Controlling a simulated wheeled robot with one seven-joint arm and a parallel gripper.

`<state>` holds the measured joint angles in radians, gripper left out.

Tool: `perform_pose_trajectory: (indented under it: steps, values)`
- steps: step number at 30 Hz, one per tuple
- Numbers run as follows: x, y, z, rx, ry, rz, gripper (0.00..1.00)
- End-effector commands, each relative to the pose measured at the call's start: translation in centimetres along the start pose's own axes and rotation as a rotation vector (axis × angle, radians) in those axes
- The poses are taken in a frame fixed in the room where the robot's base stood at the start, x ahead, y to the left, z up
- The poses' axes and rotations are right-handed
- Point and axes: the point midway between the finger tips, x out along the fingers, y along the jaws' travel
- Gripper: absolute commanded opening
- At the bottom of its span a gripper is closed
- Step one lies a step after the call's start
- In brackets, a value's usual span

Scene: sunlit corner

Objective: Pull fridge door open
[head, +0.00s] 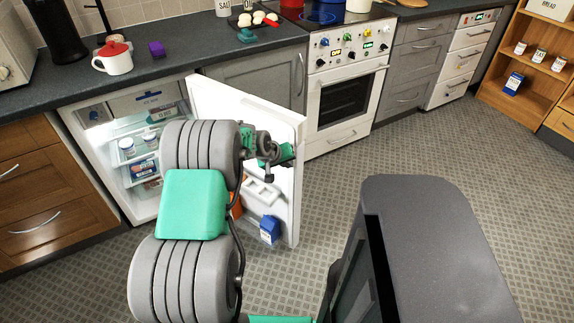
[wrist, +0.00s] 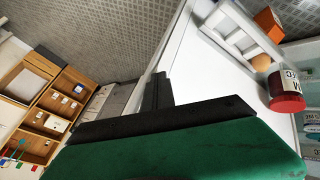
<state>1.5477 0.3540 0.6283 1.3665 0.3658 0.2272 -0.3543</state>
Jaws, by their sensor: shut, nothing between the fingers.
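The white fridge door (head: 245,108) stands wide open, swung out from the lit fridge (head: 97,137) under the counter. Its inner side faces left, with a white rack, a blue carton (head: 270,229) and an orange item, partly hidden by my arm. My gripper (head: 285,153) is at the inner side of the door, near its free edge. In the wrist view the black fingers (wrist: 157,92) are together and empty, close against the white door (wrist: 190,82). Whether they touch it is unclear. A red-lidded jar (wrist: 285,90) is in the door rack at the right.
The white oven (head: 345,100) and grey drawers stand right of the door. A wooden shelf (head: 545,65) is at far right. The floor right of the door is clear.

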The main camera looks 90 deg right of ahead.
Motion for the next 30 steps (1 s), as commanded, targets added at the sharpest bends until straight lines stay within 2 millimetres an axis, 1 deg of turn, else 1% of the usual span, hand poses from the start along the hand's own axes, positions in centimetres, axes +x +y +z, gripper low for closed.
perform_pose_trajectory:
  steps: [5, 8, 10, 15, 18, 21, 24, 28, 29, 30]
  values:
    - [-0.5, -0.2, 0.3, 0.000, 0.001, 0.000, 0.00]
    - [-1.6, -1.1, 1.2, -0.005, 0.001, -0.003, 0.00]
    - [-2.7, -1.9, 2.2, -0.009, 0.003, -0.005, 0.00]
    - [-7.1, -0.1, 3.1, -0.003, 0.008, -0.001, 0.00]
    - [-9.1, 0.9, 3.7, 0.000, 0.005, 0.000, 0.00]
    - [-10.5, 1.5, 4.1, 0.001, 0.001, 0.001, 0.00]
    - [-11.2, 1.8, 4.3, 0.000, 0.000, 0.000, 0.00]
    - [-11.4, 1.7, 4.5, 0.026, -0.005, -0.002, 0.00]
    - [-11.4, 1.5, 5.2, 0.050, -0.031, -0.010, 0.00]
    - [-11.5, 0.7, 6.3, 0.083, -0.079, -0.035, 0.00]
